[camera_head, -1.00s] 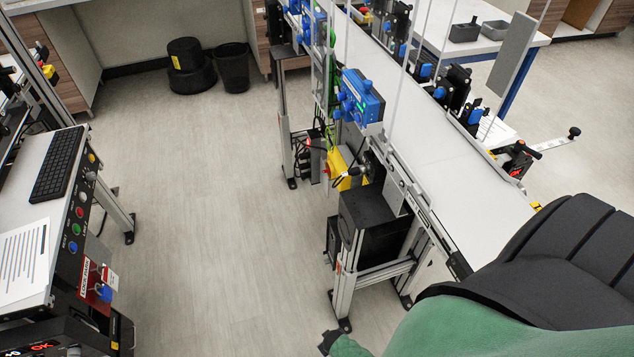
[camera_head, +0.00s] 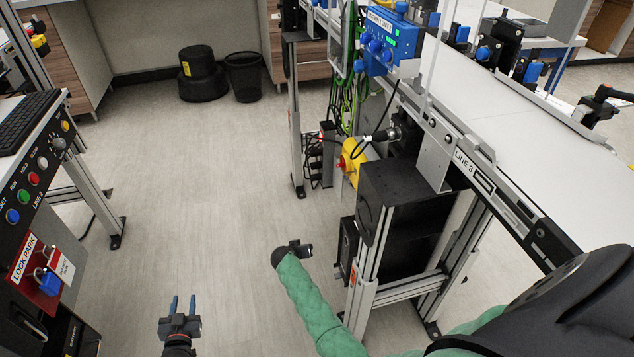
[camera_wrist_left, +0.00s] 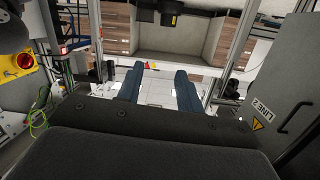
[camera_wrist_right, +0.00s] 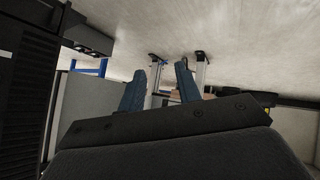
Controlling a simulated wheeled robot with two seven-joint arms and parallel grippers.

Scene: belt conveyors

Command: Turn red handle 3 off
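A yellow switch box (camera_head: 353,163) with a small red handle (camera_head: 342,163) is mounted low on the side of the conveyor labelled LINE 3, in the head view. The handle's exact angle is too small to tell. A yellow box with a red handle (camera_wrist_left: 25,61) also shows at the left edge of the left wrist view. My left gripper (camera_head: 181,305) is low in the head view, left of the switch and well apart from it. It is open and empty; its fingers also show in the left wrist view (camera_wrist_left: 158,88).
The LINE 3 conveyor (camera_head: 470,90) runs along the right, with a black box (camera_head: 400,195) under it. A LINE 2 panel (camera_head: 40,185) stands at the left. A green, black-ended shape (camera_head: 315,305) rises at the bottom. The floor between is clear.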

